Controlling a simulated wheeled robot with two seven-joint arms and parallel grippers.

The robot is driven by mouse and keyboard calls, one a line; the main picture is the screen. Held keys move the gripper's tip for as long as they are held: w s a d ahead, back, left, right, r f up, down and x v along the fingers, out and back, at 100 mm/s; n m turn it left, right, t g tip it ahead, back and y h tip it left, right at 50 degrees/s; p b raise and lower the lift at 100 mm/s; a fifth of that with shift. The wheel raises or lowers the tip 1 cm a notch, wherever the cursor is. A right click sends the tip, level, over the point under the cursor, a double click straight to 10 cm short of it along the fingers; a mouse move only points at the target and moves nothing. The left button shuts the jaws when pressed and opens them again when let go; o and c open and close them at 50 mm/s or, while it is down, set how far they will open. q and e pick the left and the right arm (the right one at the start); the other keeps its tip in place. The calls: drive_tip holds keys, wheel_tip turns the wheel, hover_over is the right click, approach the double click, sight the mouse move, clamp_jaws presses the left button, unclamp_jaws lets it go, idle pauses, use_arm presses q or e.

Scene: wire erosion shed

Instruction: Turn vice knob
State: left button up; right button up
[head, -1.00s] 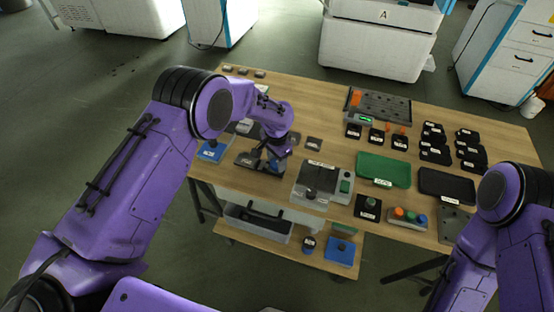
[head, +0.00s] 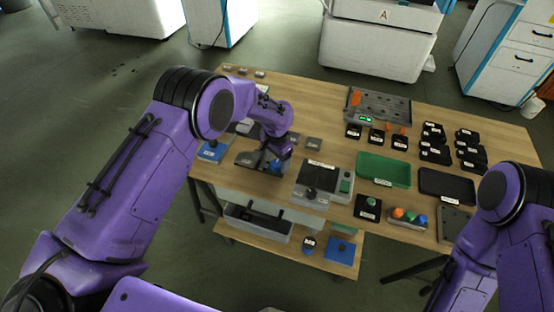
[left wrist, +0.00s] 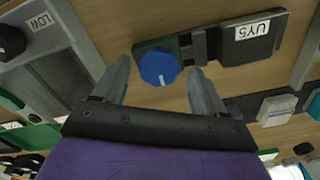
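The vice (head: 246,160) is a small dark block on the left part of the wooden bench. In the left wrist view the vice (left wrist: 232,46) has dark jaws, a label "UY5" and a faceted blue knob (left wrist: 158,67) at one end. My left gripper (head: 275,158) is over the knob end. In the left wrist view my left gripper (left wrist: 160,74) is open, with one finger on each side of the knob and gaps between. The knob also shows partly in the head view (head: 276,166). My right gripper is out of view; only my right arm shows.
A grey device with a black knob (head: 322,180) stands right of the vice. A blue item (head: 212,151) lies to its left. A green tray (head: 384,169), a black tray (head: 447,186) and several black blocks fill the right side. A lower shelf (head: 290,248) holds bins.

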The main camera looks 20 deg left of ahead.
sight(277, 163)
use_arm(q)
wheel_tip(277, 163, up, 10)
drive_tip(key=b, duration=0.2)
drive_tip(key=shift+r, duration=0.25)
drive_tip(key=shift+d, duration=0.1)
idle(0.3)
